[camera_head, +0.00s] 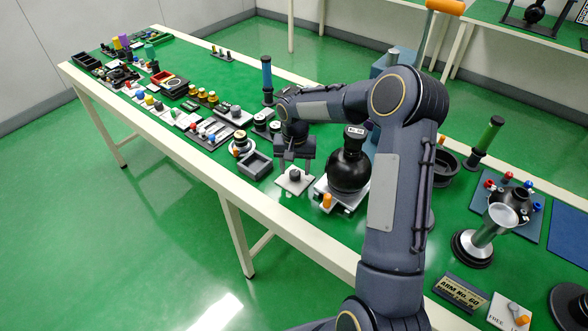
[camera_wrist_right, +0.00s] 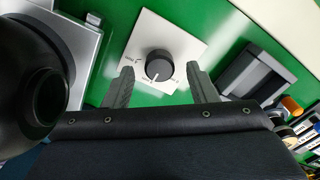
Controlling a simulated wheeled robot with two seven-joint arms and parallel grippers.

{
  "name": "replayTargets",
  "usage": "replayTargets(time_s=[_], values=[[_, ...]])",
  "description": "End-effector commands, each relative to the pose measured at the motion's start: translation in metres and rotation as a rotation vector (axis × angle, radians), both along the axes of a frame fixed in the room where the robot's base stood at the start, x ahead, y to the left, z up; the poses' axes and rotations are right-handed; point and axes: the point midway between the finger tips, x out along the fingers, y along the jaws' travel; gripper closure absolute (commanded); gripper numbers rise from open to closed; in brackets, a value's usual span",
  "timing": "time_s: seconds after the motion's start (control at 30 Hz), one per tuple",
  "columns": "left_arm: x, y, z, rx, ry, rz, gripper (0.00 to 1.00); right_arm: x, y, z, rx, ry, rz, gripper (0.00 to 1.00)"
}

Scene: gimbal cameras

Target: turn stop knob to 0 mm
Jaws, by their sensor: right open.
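The stop knob (camera_head: 294,175) is a round black knob on a small white plate (camera_head: 289,187) at the front edge of the green bench. In the right wrist view the knob (camera_wrist_right: 159,66) shows a white pointer line toward its lower side, and its plate (camera_wrist_right: 178,35) has small markings too small to read. My right gripper (camera_head: 294,165) is open over the knob. In the right wrist view its two fingers (camera_wrist_right: 160,88) stand on either side of and short of the knob, apart from it. My left gripper is not in view.
A black ball device (camera_head: 348,172) on a grey base stands close to the right of the gripper. A dark grey square tray (camera_head: 255,166) lies to the left. Many small fixtures line the bench (camera_head: 224,155) farther left.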

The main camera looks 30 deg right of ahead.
Motion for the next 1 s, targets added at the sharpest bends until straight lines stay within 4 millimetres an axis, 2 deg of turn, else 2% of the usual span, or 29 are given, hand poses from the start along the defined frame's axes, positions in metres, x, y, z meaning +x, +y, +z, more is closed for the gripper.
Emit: replayTargets(time_s=[0.13,0.43,0.77,1.0], values=[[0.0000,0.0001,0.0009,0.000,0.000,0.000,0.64,-0.0006,0.0000,-0.0127,0.001,0.002,-0.001,0.48],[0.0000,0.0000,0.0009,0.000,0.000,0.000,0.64,-0.0002,0.0000,-0.0150,0.001,-0.001,0.000,0.48],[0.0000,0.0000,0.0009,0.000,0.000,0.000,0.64,-0.0003,0.0002,-0.0148,0.001,-0.001,0.000,0.91],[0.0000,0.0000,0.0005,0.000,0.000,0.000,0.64,-0.0003,0.0002,-0.0147,0.001,-0.001,0.017,0.93]])
